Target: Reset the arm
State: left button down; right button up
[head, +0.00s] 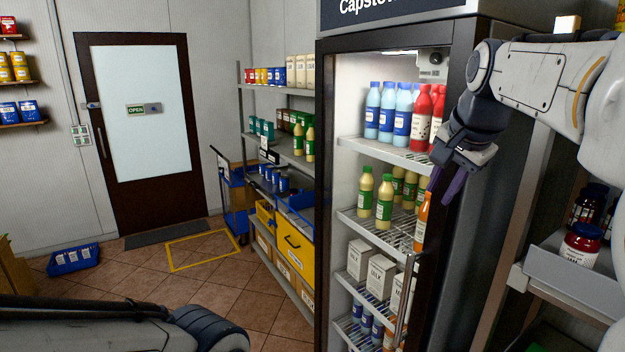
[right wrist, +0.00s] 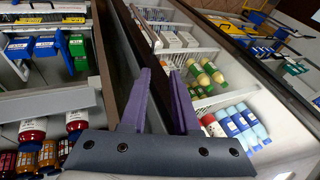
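My right arm (head: 545,85) reaches in from the right, in front of the fridge's right frame. Its gripper (head: 446,184) points down with purple fingers, near the fridge opening. In the right wrist view the two fingers (right wrist: 160,88) stand apart with nothing between them. An orange bottle (head: 422,222) is just below and left of the fingers in the head view, at the right end of the middle shelf. My left arm (head: 110,335) crosses the bottom left; its gripper is not in view.
The lit fridge (head: 398,160) holds blue and red bottles (head: 394,112), green-labelled bottles (head: 376,196) and white cartons (head: 370,265). A shelf with jars (head: 581,243) stands close on the right. A stocked rack (head: 278,140) stands left of the fridge. Open tiled floor (head: 215,295) lies at lower left.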

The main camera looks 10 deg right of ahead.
jog(key=s+a+f+n+g+y+b, duration=0.15)
jog(key=s+a+f+n, duration=0.3)
jog(key=a+f, duration=0.45)
jog(key=s+a+f+n+g+y+b, duration=0.1)
jog(key=s+a+f+n+g+b, duration=0.25)
jog(key=a+f, duration=0.6)
jog(key=s+a+f+n+b, duration=0.2)
jog(key=s+f+n, duration=0.3)
jog(key=s+f, duration=0.3)
jog(key=s+a+f+n+g+b, duration=0.1)
jog(key=s+a+f+n+b, duration=0.1)
jog(key=s+f+n, duration=0.4)
jog(key=s+a+f, duration=0.1)
jog(key=s+f, duration=0.1)
jog(key=s, duration=0.2)
jog(key=shift+s+f+n+h, duration=0.3)
jog(key=shift+f+h, duration=0.05)
jog(key=shift+d, duration=0.1)
